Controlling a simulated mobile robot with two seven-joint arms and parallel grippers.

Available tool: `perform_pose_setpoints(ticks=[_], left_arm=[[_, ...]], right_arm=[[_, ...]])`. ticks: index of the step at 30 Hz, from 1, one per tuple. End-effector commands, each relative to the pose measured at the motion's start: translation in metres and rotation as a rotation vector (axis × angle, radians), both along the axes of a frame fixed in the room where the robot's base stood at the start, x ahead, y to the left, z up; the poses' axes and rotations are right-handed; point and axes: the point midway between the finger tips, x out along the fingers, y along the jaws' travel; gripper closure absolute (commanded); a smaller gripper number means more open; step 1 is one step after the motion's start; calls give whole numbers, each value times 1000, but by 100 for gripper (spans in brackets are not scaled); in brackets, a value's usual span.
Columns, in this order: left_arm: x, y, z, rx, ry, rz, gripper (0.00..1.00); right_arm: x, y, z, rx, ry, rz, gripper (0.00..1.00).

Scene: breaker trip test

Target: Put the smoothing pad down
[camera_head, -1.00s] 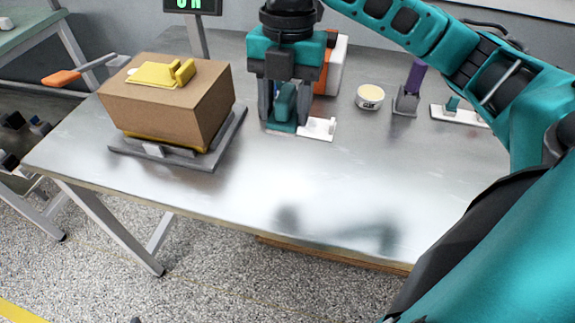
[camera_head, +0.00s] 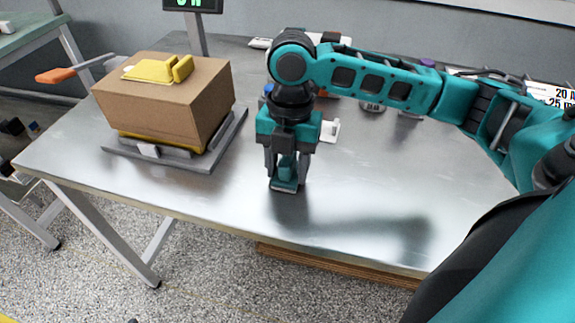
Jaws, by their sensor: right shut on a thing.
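My right gripper (camera_head: 287,172) points down over the middle of the metal table. It is shut on the smoothing pad (camera_head: 286,186), a small teal pad with an upright grip between the fingers. The pad's flat base faces down, close to the table top; I cannot tell whether it touches. A white plate (camera_head: 331,131) lies behind and right of the gripper, partly hidden by it. My left gripper is not in view.
A cardboard box (camera_head: 165,105) with a yellow handled piece (camera_head: 158,70) on top sits on a grey platform (camera_head: 205,160) at the left. A round tub (camera_head: 372,106) stands behind my right arm. The table's (camera_head: 235,215) front and right are clear.

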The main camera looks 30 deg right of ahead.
Motion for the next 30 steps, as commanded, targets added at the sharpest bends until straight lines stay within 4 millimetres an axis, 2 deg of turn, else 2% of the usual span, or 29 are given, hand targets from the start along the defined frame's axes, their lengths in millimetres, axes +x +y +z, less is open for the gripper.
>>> perform_pose_setpoints(ticks=[6, 7, 15, 23, 26, 30], left_arm=[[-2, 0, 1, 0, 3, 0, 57], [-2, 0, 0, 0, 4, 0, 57], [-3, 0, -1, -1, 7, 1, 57], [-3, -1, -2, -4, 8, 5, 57], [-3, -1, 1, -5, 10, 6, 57], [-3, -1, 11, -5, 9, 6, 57]], right_arm=[[0, 0, -1, 0, 1, -1, 76], [0, 0, -2, 0, 1, -1, 51], [0, 0, -2, 0, 0, 0, 26], [0, 0, 0, 1, -1, 0, 26], [1, 0, 11, 1, -2, 0, 26], [3, -3, 38, 0, -4, 0, 26]])
